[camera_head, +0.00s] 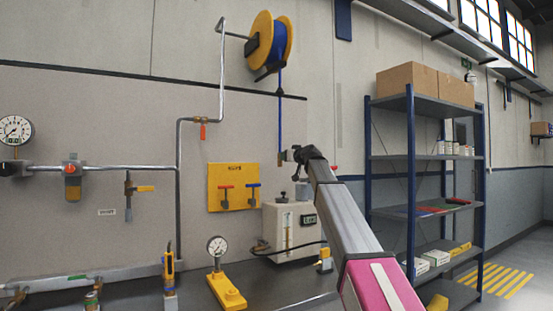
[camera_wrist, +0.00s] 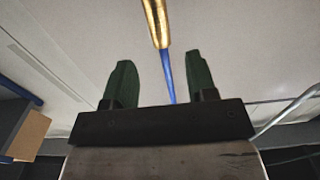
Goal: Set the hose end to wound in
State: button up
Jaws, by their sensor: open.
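The yellow-sided reel (camera_head: 262,40) with blue hose wound on it hangs high on the wall. A length of blue hose (camera_head: 280,115) hangs straight down from it. In the wrist view the hose (camera_wrist: 167,75) ends in a brass hose end (camera_wrist: 155,22). My gripper (camera_head: 287,156) is at the lower end of the hanging hose. In the wrist view my gripper's two dark green fingers (camera_wrist: 160,78) are apart, and the hose shows in the gap between them. I cannot tell its depth relative to the fingers.
A yellow panel (camera_head: 234,187) with red and blue valves is on the wall at left. A pale box (camera_head: 291,230) and a gauge on a yellow base (camera_head: 227,290) stand below. A blue-grey shelf rack (camera_head: 411,170) stands to the right.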

jog(key=x, duration=1)
